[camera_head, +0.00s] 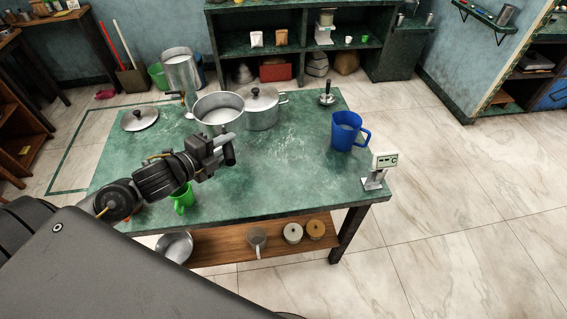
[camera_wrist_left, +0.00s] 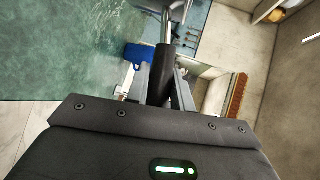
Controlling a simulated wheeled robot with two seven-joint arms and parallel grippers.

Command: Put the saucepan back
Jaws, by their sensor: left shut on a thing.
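The open silver saucepan (camera_head: 218,101) is at the table's back left, beside a lidded pot (camera_head: 262,108). My left gripper (camera_head: 224,150) is in front of the saucepan and shut on a black handle (camera_head: 230,153). That handle seems to belong to the saucepan. In the left wrist view the black handle (camera_wrist_left: 163,75) stands between the two fingers, with a metal rod beyond it. The saucepan's body is mostly outside that view. Whether its base touches the table cannot be told. My right gripper is not in view.
A loose lid (camera_head: 140,119) lies at the table's left. A green mug (camera_head: 182,198) stands below my left arm. A blue jug (camera_head: 346,130) and a small scale (camera_head: 379,170) are at the right. The green tabletop (camera_head: 285,165) is clear in the middle.

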